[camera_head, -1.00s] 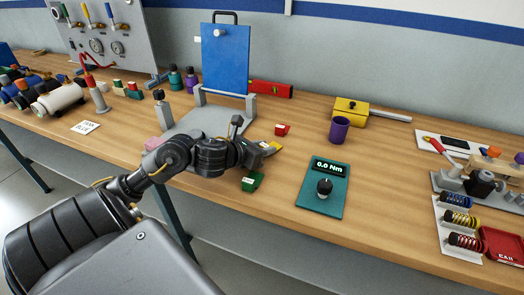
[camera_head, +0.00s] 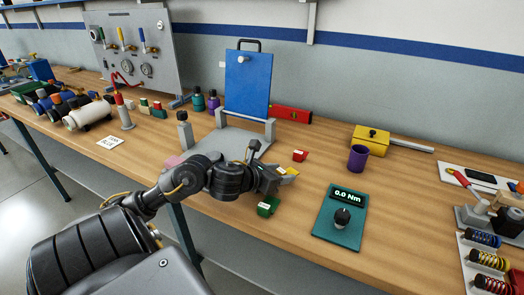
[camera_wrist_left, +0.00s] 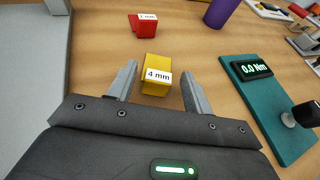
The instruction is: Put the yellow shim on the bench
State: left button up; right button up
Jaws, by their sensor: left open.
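The yellow shim (camera_wrist_left: 156,73), labelled 4 mm, rests on the wooden bench (camera_head: 330,170). In the wrist view it lies between and just ahead of the two fingers of my left gripper (camera_wrist_left: 158,90). The fingers are apart, with a gap on each side of the shim. In the head view my left gripper (camera_head: 284,178) is low over the bench, and the yellow shim (camera_head: 290,171) shows partly beyond it. My right gripper is not in view.
A red shim (camera_head: 300,155) lies behind, and a green shim (camera_head: 268,206) lies in front of the gripper. A teal torque tester (camera_head: 340,218) reading 0.0 Nm and a purple cup (camera_head: 358,158) stand to the right. A grey fixture with a blue panel (camera_head: 247,85) stands behind.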

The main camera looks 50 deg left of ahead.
aim_at(280, 173)
pick_arm(q)
jog(key=v, duration=0.5)
jog(key=shift+s+d+p, duration=0.1)
jog(key=shift+s+p, duration=0.1)
jog(key=shift+p, duration=0.15)
jog(key=p, duration=0.2)
jog(key=s+r+p, duration=0.1)
jog(key=shift+s+d+r+p, duration=0.15)
jog(key=shift+s+r+p, duration=0.15)
jog(key=shift+p, duration=0.1)
jog(key=s+p, duration=0.1)
jog(key=s+f+m+p, duration=0.1)
jog(key=shift+s+d+g+p, duration=0.2)
jog(key=shift+s+g+p, duration=0.1)
jog(key=shift+s+r+h+p, duration=0.25)
jog(key=shift+s+h+p, duration=0.05)
jog(key=shift+s+p, duration=0.4)
jog(key=shift+a+r, duration=0.1)
jog(key=shift+s, duration=0.15)
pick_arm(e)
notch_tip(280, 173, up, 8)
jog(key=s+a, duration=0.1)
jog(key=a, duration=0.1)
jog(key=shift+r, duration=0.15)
pick_arm(q)
jog(key=shift+r, duration=0.1)
